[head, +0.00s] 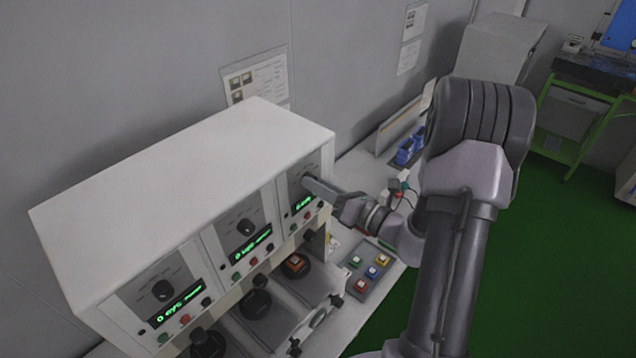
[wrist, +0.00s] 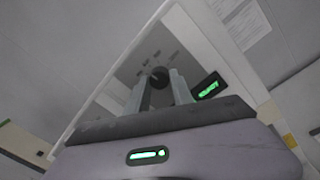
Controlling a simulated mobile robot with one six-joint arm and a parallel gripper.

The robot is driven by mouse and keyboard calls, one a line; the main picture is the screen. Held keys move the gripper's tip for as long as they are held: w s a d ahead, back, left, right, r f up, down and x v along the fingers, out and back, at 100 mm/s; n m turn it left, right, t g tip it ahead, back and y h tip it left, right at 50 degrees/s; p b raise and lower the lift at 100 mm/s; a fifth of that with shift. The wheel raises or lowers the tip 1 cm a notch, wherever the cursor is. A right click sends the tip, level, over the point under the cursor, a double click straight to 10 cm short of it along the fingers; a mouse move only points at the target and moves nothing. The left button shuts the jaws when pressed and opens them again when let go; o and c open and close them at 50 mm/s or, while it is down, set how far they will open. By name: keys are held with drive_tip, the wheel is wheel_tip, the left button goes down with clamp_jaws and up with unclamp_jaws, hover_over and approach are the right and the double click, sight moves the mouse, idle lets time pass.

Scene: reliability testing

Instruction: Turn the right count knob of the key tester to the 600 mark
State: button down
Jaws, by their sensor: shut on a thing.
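The key tester (head: 180,180) is a white box with three front panels, each with a dark knob, a green display and buttons. My gripper (head: 308,183) is at the right panel and hides the right knob in the head view. In the wrist view the right count knob (wrist: 158,76) is a dark round knob between the two fingers of my gripper (wrist: 159,90), which are shut on it. The right display (head: 304,202) is lit green and also shows in the wrist view (wrist: 208,89). Its digits and the dial marks are too small to read surely.
The left knob (head: 162,290) and middle knob (head: 247,227) stand free on their panels. Below are dark press heads and an orange key (head: 295,263). A grey button box (head: 367,270) lies on the bench at the right. Blue bins (head: 408,150) stand further back.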

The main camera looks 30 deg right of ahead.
idle(0.4)
drive_tip(key=c, duration=1.1)
unclamp_jaws()
drive_tip(key=shift+s, duration=0.1)
drive_tip(key=b+v, duration=0.4)
drive_tip(key=v, duration=1.3)
drive_tip(key=shift+s+d, duration=0.1)
drive_tip(key=shift+d, duration=0.05)
